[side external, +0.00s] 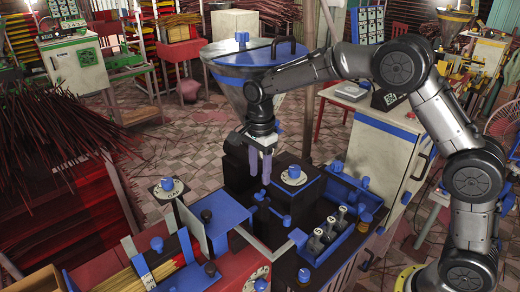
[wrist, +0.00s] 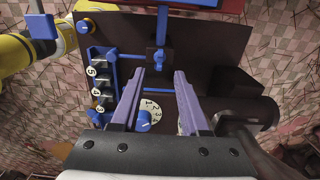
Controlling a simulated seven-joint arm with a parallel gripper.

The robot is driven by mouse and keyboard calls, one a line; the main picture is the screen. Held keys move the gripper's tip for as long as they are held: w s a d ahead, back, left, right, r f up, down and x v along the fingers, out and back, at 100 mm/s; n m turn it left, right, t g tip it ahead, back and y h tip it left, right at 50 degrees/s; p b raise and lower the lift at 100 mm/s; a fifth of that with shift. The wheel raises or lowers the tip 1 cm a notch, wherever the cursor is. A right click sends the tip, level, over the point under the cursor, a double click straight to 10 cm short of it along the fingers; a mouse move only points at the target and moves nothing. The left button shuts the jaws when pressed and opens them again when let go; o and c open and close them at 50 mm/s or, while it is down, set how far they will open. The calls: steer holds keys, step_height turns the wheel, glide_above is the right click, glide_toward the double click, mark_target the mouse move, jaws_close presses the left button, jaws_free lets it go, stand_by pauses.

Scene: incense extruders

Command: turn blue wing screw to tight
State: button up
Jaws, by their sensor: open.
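My gripper (side external: 260,178) points down over the dark machine block in the side view, its purple fingers apart and empty. In the wrist view the two fingertips of my gripper (wrist: 160,73) reach forward with a clear gap between them.
A blue-rimmed metal hopper (side external: 232,90) stands behind my gripper. A white cabinet (side external: 385,155) stands at right.

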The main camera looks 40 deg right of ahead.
step_height(320, 180, up, 8)
stand_by(0.5)
step_height(320, 180, up, 10)
steer(key=t, duration=0.2)
glide_above(261, 192)
steer(key=s+d, duration=0.2)
steer(key=s, duration=0.4)
steer(key=s+d+r+n+t, duration=0.2)
steer(key=s+r+n, duration=0.1)
steer(key=s, duration=0.6)
steer(key=s+d+f+n+t, duration=0.1)
steer(key=s+f+n, duration=0.9)
steer(key=s+n, duration=0.5)
steer(key=shift+s+d+f+t, duration=0.2)
steer(key=shift+d+t, duration=0.1)
steer(key=shift+d, duration=0.1)
